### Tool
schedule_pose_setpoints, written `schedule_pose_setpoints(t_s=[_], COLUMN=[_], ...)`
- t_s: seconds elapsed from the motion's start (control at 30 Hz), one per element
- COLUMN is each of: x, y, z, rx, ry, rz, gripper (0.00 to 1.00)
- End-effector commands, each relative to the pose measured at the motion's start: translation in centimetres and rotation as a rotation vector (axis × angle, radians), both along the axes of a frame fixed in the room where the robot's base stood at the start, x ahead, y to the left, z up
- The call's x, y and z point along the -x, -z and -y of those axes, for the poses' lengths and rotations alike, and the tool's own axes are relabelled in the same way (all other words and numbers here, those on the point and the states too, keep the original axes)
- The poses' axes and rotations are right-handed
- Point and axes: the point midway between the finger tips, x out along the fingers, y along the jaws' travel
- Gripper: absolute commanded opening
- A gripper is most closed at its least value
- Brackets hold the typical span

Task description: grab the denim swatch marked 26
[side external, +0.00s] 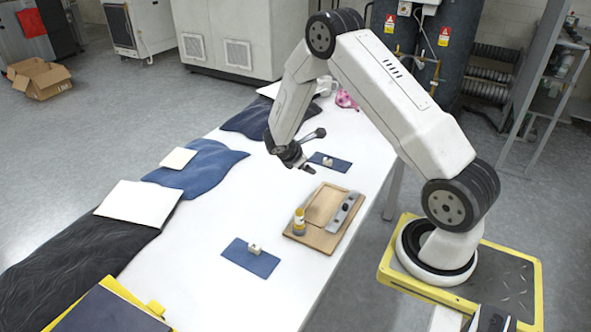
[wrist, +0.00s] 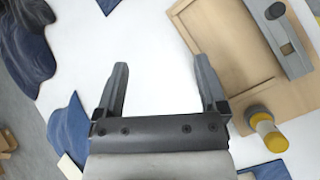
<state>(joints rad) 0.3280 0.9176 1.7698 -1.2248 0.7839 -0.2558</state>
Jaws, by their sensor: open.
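Two small dark-blue denim swatches lie flat on the white table. One swatch (side external: 240,262) is at the near end, and the other (side external: 343,165) is farther back. Each has a small pale block on it, and I cannot read a number on either. In the wrist view, one swatch's edge shows at the top (wrist: 107,4) and another at the bottom right (wrist: 270,171). My gripper (side external: 306,169) is open and empty above the table, just left of the far swatch in the side view. Only bare white table shows between its fingers (wrist: 160,72).
A wooden tray (side external: 297,234) holds a yellow-and-white bottle (side external: 299,222) and a grey metal tool (side external: 344,213). Dark and blue jeans (side external: 205,168) with pale sheets (side external: 140,203) line the table's left edge. A pink item (side external: 346,100) lies at the back. Mid-table is clear.

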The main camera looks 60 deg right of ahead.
Motion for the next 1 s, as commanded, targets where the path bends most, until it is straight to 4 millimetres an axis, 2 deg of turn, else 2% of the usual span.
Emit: schedule_pose_setpoints(t_s=[0.03,0.2,0.5,0.7,1.0], x=[-0.1,-0.8,-1.2,-1.3,-1.4], y=[1.0,3.6,7.9,9.5,9.8], z=[1.3,5.4,11.2,13.0,13.4], rx=[0.030,0.137,0.318,0.391,0.407], ry=[-0.030,-0.142,-0.330,-0.400,-0.416], rz=[-0.034,-0.138,-0.305,-0.365,-0.377], gripper=[0.91,0.91,0.91,0.91,0.91])
